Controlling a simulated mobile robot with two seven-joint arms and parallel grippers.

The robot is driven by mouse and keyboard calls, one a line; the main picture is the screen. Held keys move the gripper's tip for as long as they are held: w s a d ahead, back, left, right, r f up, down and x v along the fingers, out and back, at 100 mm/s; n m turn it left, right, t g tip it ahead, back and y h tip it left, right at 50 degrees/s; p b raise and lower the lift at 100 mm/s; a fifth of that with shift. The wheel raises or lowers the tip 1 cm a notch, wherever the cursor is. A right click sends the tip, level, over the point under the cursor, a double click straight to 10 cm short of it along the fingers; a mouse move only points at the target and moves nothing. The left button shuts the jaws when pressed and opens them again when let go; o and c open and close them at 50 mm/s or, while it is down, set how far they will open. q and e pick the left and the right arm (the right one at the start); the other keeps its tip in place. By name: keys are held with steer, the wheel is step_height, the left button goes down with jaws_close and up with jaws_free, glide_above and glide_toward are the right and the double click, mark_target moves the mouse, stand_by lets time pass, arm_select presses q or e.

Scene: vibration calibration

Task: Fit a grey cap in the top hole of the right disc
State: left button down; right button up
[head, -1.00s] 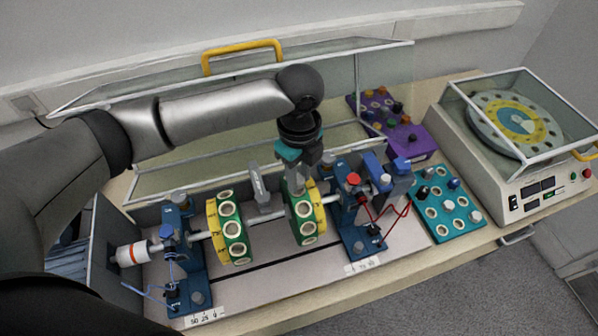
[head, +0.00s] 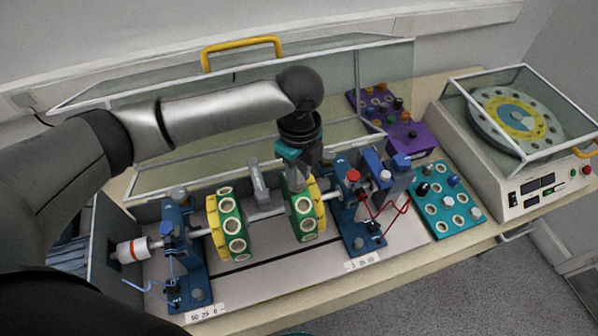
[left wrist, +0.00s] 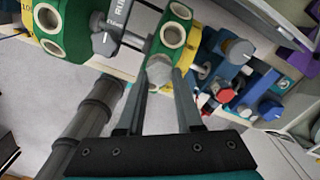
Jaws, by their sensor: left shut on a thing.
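The right disc (head: 318,212), green and yellow with pale-ringed holes, sits on the shaft in the middle of the rig. It also shows in the left wrist view (left wrist: 187,14). My left gripper (head: 302,186) points down at the disc's top. In the left wrist view its fingers (left wrist: 160,76) are shut on a grey cap (left wrist: 158,70). The cap is at the disc's upper edge; how deep it sits in the top hole is hidden. The left disc (head: 231,226) stands apart on the same shaft. My right gripper is not in view.
A teal tray (head: 432,224) with blue, black and grey caps lies right of the rig. A purple tray (head: 419,146) stands behind it. Blue bearing stands (head: 186,262) flank the discs. A grey upright tool (head: 258,182) is between the discs. A lidded balancing machine (head: 515,190) is far right.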

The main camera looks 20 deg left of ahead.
arm_select(q)
steer(key=shift+f, duration=0.65)
steer(key=c, duration=0.5)
jaws_free()
steer(key=shift+r, duration=0.1)
step_height(320, 180, up, 15)
stand_by(0.6)
